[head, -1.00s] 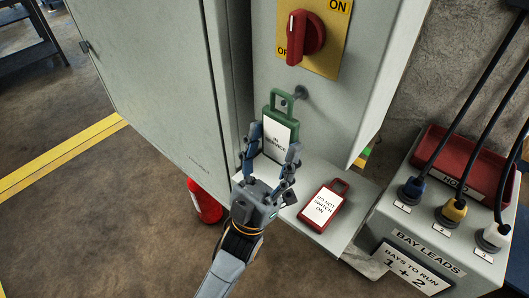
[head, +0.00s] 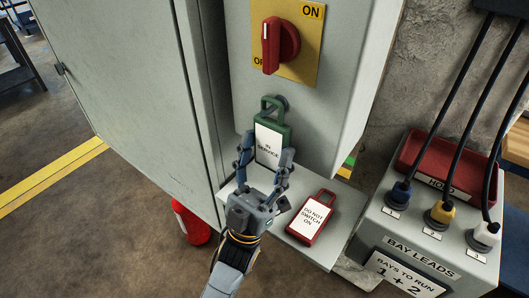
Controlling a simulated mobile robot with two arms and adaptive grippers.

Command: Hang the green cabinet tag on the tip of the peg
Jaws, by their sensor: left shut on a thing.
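The green cabinet tag (head: 274,136) has a white "IN SERVICE" label and a green loop at its top. My left gripper (head: 264,162) is shut on the tag's lower part, one finger on each side, and holds it upright in front of the cabinet panel. The grey peg (head: 283,102) sticks out of the panel below the red switch. The tag's loop overlaps the peg in the picture; I cannot tell whether the peg's tip is through the loop. My right gripper is not in view.
A red "DO NOT SWITCH ON" tag (head: 312,217) lies on the shelf (head: 300,252). The red rotary switch (head: 280,46) is above the peg. The open cabinet door (head: 130,90) stands at left. The bay leads box (head: 430,235) with cables is at right.

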